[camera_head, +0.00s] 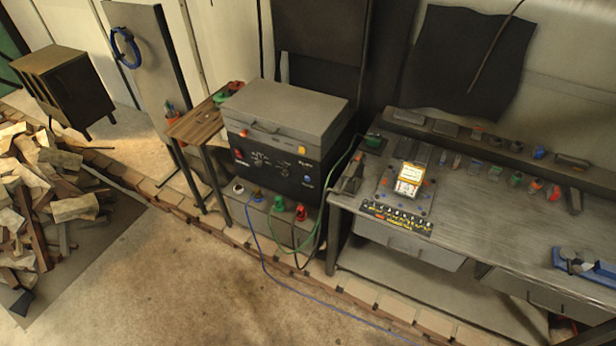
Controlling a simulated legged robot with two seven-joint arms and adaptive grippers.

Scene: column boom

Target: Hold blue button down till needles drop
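A blue button (307,180) sits at the right of the black front panel of a grey-topped machine (290,108). A yellow button (301,149) is above it, and an orange one (244,133) and a red one (239,153) are at the left. Small knobs (258,161) lie between them. A lit white-and-yellow meter (409,180) stands on a panel on the workbench; its needles are too small to make out. Neither of my grippers is in view, and nothing touches the blue button.
The metal workbench (475,205) with small parts stands at the right. A blue cable (262,262) and green and black cables run from sockets below the machine. A wooden side table (196,124) is left of it. Firewood (50,205) lies far left. The front floor is mostly clear.

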